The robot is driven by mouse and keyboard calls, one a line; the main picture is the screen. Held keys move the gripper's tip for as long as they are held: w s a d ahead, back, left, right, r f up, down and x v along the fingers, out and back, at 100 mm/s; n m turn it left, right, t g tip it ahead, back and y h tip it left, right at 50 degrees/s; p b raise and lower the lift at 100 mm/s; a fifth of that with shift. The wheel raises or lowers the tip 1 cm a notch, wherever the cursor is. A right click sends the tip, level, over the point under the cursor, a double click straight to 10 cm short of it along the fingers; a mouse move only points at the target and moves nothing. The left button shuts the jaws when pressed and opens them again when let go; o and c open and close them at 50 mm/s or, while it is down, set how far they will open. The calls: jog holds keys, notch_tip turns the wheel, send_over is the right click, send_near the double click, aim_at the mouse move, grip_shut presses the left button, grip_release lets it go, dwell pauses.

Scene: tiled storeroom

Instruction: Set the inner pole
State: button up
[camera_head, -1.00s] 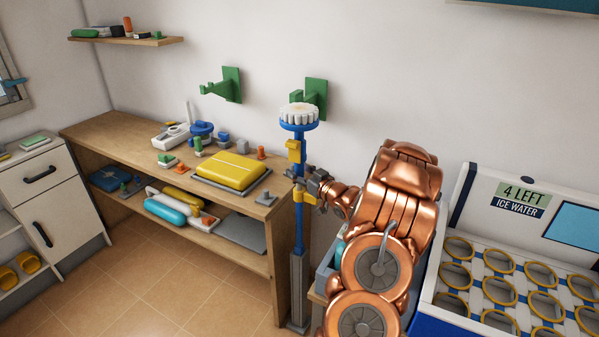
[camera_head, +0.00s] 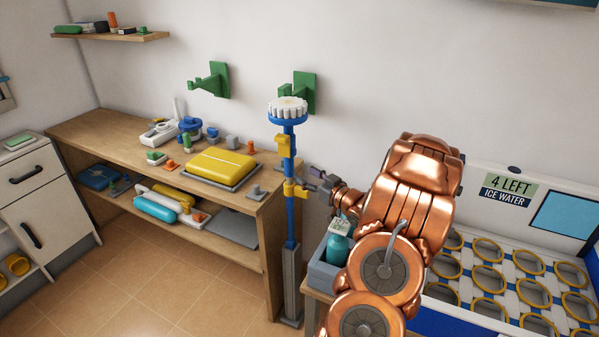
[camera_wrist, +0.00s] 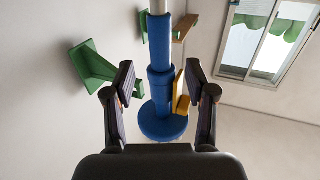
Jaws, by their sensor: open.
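The tall pole stands upright by the workbench end. Its blue inner pole (camera_head: 290,160) rises from a grey outer tube (camera_head: 291,280) and carries a white, ridged round top (camera_head: 288,106). Two yellow clamp pieces sit on it, an upper one (camera_head: 283,146) and a lower one (camera_head: 294,189). My gripper (camera_head: 312,182) is open and empty, just right of the pole near the lower clamp's height. In the wrist view the blue pole (camera_wrist: 160,85) and its blue disc (camera_wrist: 163,125) show between the spread fingers (camera_wrist: 159,82), with no finger visibly touching.
The wooden workbench (camera_head: 118,125) holds a yellow case (camera_head: 221,166) and small parts. Green wall hooks (camera_head: 215,80) are behind. A teal bottle (camera_head: 338,243) in a grey bin (camera_head: 322,270) sits below my arm. The ice water rack (camera_head: 500,270) is at right.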

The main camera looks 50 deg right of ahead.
jog(key=shift+s+a, duration=0.15)
jog(key=shift+s, duration=1.55)
